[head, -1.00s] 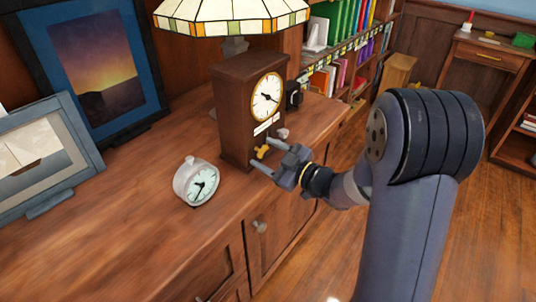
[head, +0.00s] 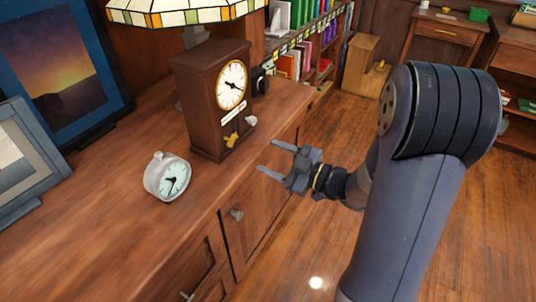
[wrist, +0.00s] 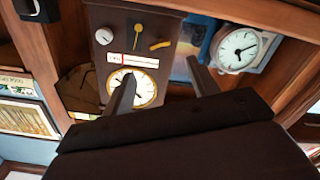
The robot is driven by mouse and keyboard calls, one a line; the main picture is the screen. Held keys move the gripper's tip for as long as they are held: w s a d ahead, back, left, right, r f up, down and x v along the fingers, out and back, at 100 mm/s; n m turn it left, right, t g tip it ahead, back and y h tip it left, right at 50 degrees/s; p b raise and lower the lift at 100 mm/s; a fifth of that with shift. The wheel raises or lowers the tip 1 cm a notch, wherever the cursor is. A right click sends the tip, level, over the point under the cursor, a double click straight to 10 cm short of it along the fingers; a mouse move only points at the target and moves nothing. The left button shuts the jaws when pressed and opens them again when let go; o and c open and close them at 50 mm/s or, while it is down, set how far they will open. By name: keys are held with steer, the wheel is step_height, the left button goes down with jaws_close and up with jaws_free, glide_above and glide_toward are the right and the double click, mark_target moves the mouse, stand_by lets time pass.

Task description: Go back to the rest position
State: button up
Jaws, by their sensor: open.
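My gripper (head: 271,160) is open and empty in the head view, off the front edge of the wooden cabinet top. It is apart from the brown mantel clock (head: 203,115), to its lower right. The clock stands upright on the cabinet, with a round dial, a yellow key-like knob (head: 231,140) and a pale knob (head: 250,121) on its front. In the wrist view the clock (wrist: 161,24) appears upside down beyond my fingers (wrist: 162,92), and one finger overlaps its dial.
A small white alarm clock (head: 167,177) stands left of the mantel clock. A stained-glass lamp (head: 180,12) and framed pictures (head: 60,65) stand behind. A bookshelf (head: 300,50) stands at the back. Open floor (head: 340,150) lies right of the cabinet.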

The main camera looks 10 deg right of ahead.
steer(key=shift+a, duration=0.1)
steer(key=x, duration=1)
steer(key=shift+w+a+b, duration=0.25)
steer(key=shift+w+b, duration=0.05)
steer(key=shift+b, duration=0.05)
steer(key=shift+s+d, duration=0.1)
steer(key=shift+d, duration=0.05)
